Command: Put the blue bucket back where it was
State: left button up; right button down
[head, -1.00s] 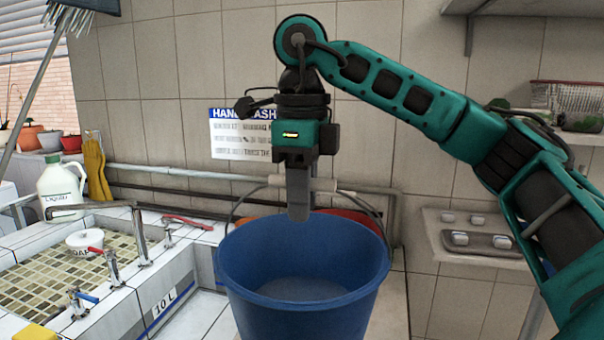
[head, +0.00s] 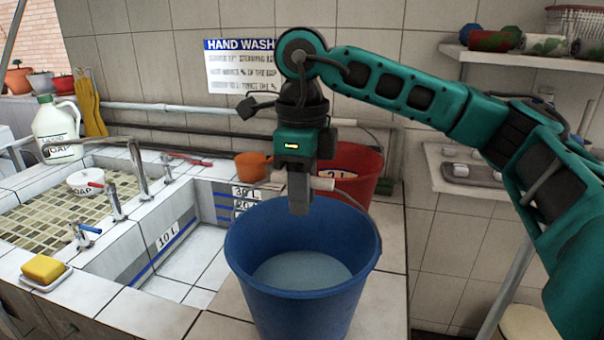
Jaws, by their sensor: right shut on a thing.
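The blue bucket (head: 300,295) is upright at the centre of the head view, with pale liquid inside. It shows in front of the tiled counter to the right of the sink basin. I cannot tell whether its base, partly cut off by the frame's bottom edge, touches the tiles. My right gripper (head: 299,195) points down over the bucket's mouth and is shut on its handle at the white grip (head: 321,184). The gripper hides part of the handle. My left gripper is not in view.
The sink basin (head: 190,262), taps and a yellow sponge (head: 44,268) are on the left. A low shelf (head: 470,178) is on the right wall. Bare tiles (head: 390,235) flank the bucket.

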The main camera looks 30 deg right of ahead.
jog(key=shift+f, duration=0.6)
jog(key=c, duration=1.4)
grip_release()
jog(key=shift+f, duration=0.25)
jog(key=o, duration=0.4)
jog(key=shift+o, duration=0.2)
jog(key=shift+s, duration=0.1)
notch_tip(320, 180, up, 12)
jog(key=shift+a+r+p, duration=0.1)
jog(key=shift+r+p, duration=0.1)
jog(key=shift+p, duration=0.95)
